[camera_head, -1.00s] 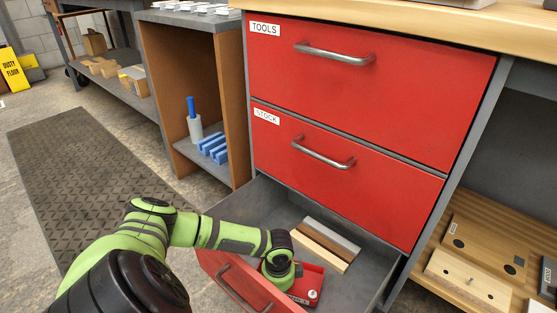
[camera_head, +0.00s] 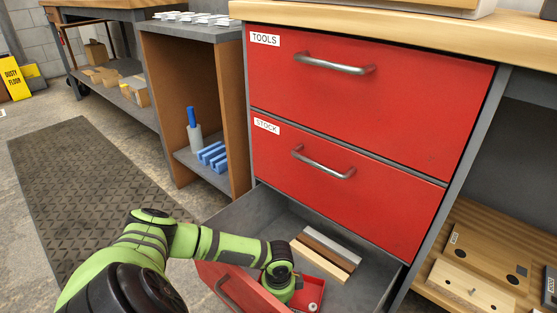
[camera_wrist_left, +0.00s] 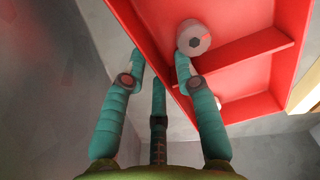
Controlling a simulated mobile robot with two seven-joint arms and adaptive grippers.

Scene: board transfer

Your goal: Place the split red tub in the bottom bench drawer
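The split red tub (camera_head: 313,289) sits inside the open bottom drawer, just behind its red front (camera_head: 232,287). In the left wrist view the tub (camera_wrist_left: 245,52) shows a divider and a grey-white round piece (camera_wrist_left: 194,38) in one compartment. My left gripper (camera_wrist_left: 160,58) is at the tub's near wall, with one finger outside it and another over the inside. Its fingers are spread apart, with gaps beside the wall. In the head view my left gripper (camera_head: 279,290) covers part of the tub. My right gripper is not in view.
The closed STOCK (camera_head: 350,190) and TOOLS (camera_head: 370,95) drawers are above. A shelf with wooden boards (camera_head: 470,290) is at the right. Bare drawer floor shows left of the bars.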

